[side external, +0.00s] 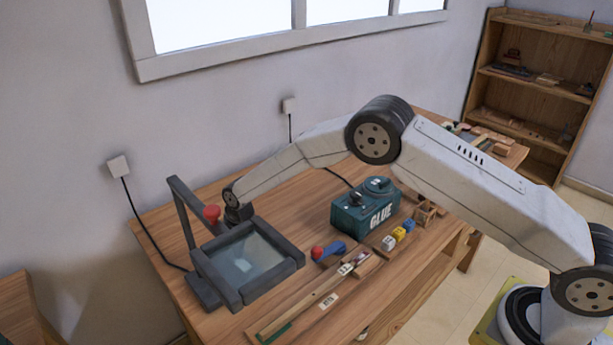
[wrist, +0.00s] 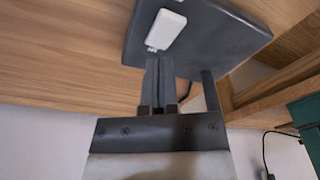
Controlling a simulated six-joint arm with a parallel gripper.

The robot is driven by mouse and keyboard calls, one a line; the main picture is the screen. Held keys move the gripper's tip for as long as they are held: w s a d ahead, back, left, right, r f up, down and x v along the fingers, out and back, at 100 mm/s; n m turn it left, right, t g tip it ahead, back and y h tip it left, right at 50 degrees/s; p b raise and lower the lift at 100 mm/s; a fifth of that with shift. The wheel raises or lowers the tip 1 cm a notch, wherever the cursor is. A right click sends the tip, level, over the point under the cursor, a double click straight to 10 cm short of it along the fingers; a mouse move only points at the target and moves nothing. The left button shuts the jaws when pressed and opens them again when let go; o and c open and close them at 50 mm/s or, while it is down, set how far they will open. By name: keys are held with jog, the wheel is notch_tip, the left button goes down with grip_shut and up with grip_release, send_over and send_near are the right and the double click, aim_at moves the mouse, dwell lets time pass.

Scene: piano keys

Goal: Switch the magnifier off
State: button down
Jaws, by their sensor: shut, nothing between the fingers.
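The magnifier (side external: 197,262) stands at the left of the wooden table, with a dark grey square frame around a pale glass and a grey post with a red knob (side external: 212,214). A small pale patch shows in the glass. In the wrist view, a dark grey slab, apparently part of the magnifier (wrist: 215,42), carries a white switch (wrist: 168,28). My gripper (wrist: 158,62) is shut and empty, its fingertips close to the near end of the switch. I cannot tell whether they touch. In the side view my wrist is just behind the frame, which hides the fingers.
A green GLUE box (side external: 365,207) stands right of the magnifier. A blue piece with a red ball (side external: 328,251), small coloured blocks (side external: 399,234) and wooden strips (side external: 310,300) lie along the front. A black cord (side external: 150,237) runs from the wall to the magnifier.

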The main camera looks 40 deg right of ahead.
jog(key=shift+r, duration=2.4)
jog(key=s+d+r+m, duration=0.3)
jog(key=s+d+r, duration=0.5)
jog(key=s+d, duration=0.4)
jog(key=s+d+r+m, duration=0.1)
jog(key=s+d, duration=0.2)
jog(key=s, duration=0.5)
jog(key=s+d+r+m+t, duration=0.1)
jog(key=s+d+m, duration=0.1)
jog(key=s, duration=0.6)
jog(key=shift+s+d+h, duration=0.3)
jog(key=shift+d+h, duration=0.1)
jog(key=shift+d, duration=0.15)
jog(key=shift+w, duration=0.1)
